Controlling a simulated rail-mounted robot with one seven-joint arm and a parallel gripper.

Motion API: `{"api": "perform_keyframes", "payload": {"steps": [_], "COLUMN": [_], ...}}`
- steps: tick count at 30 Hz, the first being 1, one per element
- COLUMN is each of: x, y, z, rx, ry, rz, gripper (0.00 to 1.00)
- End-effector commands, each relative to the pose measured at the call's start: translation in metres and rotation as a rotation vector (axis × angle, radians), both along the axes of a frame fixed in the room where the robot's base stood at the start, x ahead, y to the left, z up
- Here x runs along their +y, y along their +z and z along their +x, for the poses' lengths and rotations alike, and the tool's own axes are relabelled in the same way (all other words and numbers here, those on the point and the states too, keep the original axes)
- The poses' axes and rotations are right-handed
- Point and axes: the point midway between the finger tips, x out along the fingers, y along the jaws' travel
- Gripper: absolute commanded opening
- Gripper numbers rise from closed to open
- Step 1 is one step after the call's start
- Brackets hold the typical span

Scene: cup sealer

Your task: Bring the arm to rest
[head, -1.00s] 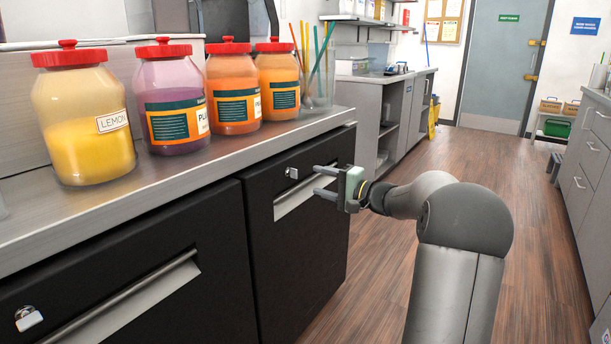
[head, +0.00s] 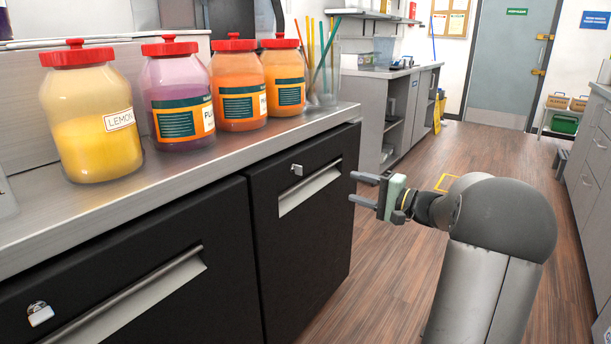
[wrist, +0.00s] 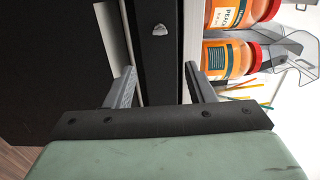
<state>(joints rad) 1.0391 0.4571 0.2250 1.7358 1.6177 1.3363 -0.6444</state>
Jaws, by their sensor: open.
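My gripper (head: 358,189) is open and empty in the head view. It points left, at the black cabinet front (head: 312,237), below the edge of the metal counter. A gap shows between the fingertips and the cabinet. My arm reaches it from the lower right over the wood floor. In the wrist view both fingers of my gripper (wrist: 160,85) are spread apart with nothing between them. The cabinet and its lock (wrist: 160,30) lie beyond them.
Jars with red lids, among them lemon (head: 93,145) and a purple one (head: 180,100), stand on the counter (head: 210,172). Stirrers stand in a clear holder (head: 323,85). Drawer handles project from the cabinets. The floor aisle (head: 470,150) is open toward the door (head: 507,60).

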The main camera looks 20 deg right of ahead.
Motion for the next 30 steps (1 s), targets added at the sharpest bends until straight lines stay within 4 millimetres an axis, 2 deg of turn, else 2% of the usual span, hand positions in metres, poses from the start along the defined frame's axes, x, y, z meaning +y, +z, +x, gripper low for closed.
{"api": "perform_keyframes", "payload": {"steps": [5,8,11,12,14,15,17,18,20,21,24,27,30], "x": [0.006,0.034,0.091,0.119,0.164,0.192,0.23,0.253,0.282,0.295,0.314,0.316,0.311], "y": [0.003,0.011,0.024,0.029,0.037,0.042,0.049,0.055,0.066,0.072,0.089,0.106,0.116], "z": [0.001,0.002,-0.002,-0.008,-0.023,-0.037,-0.063,-0.083,-0.119,-0.143,-0.201,-0.245,-0.273], "rx": [0.009,0.061,0.172,0.231,0.327,0.394,0.491,0.554,0.639,0.691,0.778,0.81,0.807], "ry": [0.011,0.064,0.171,0.225,0.313,0.371,0.455,0.506,0.584,0.628,0.716,0.77,0.8], "rz": [-0.005,-0.029,-0.09,-0.127,-0.197,-0.251,-0.345,-0.419,-0.546,-0.635,-0.868,-1.085,-1.254], "gripper": [0.49,0.49,0.49,0.49,0.49,0.49,0.49,0.49,0.49,0.49,0.49,0.49,0.49]}}
